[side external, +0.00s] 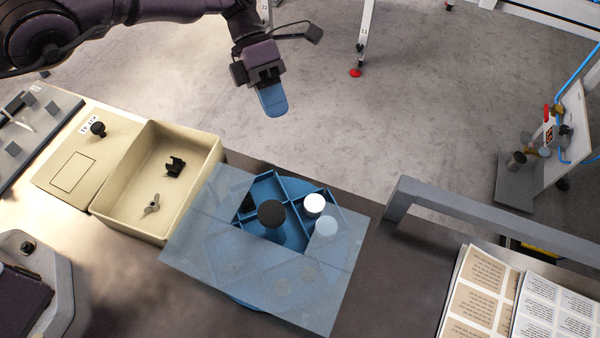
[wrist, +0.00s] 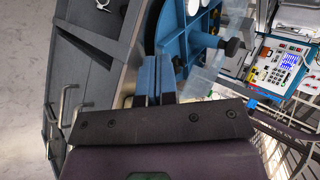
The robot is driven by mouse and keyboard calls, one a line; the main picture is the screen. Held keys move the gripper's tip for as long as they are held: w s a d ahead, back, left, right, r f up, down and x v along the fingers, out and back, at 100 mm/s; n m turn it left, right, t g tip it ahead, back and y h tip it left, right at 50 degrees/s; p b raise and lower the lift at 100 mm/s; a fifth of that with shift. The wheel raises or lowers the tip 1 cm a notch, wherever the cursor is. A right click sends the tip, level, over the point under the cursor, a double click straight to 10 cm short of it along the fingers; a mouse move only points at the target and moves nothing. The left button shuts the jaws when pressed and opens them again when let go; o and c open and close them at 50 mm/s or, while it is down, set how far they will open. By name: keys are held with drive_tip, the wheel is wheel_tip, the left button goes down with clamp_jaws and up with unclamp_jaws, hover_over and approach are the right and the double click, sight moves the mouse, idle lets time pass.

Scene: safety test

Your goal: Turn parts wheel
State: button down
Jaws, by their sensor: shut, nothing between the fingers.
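The parts wheel (side external: 292,189) is a blue round tray with divided compartments. It lies under a translucent blue cover plate (side external: 205,245) with a cut-out that bares part of it. A black knob (side external: 271,214) stands up at the cut-out. A white round piece (side external: 314,204) sits to the right of the knob. My gripper (side external: 274,103) has blue fingers, is shut and empty, and hangs above and behind the wheel, apart from it. In the wrist view my gripper (wrist: 153,75) points toward the wheel (wrist: 200,45), with the black knob (wrist: 231,46) to its right.
A beige bin (side external: 118,213) with a black part (side external: 175,167) and a small grey wing-shaped part (side external: 152,204) stands left of the wheel. A grey rail (side external: 490,218) and printed sheets (side external: 480,300) lie to the right. The space above the wheel looks clear.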

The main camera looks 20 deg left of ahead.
sight(302, 186)
drive_tip(key=shift+y, duration=0.3)
drive_tip(key=x, duration=1)
drive_tip(key=shift+s+r, duration=0.1)
drive_tip(key=shift+s, duration=0.3)
drive_tip(key=shift+s+d+r, duration=0.15)
drive_tip(key=shift+s+d, duration=0.65)
drive_tip(key=shift+d, duration=0.05)
drive_tip(key=shift+s+d, duration=0.4)
drive_tip(key=shift+d, duration=0.05)
drive_tip(key=shift+d, duration=0.15)
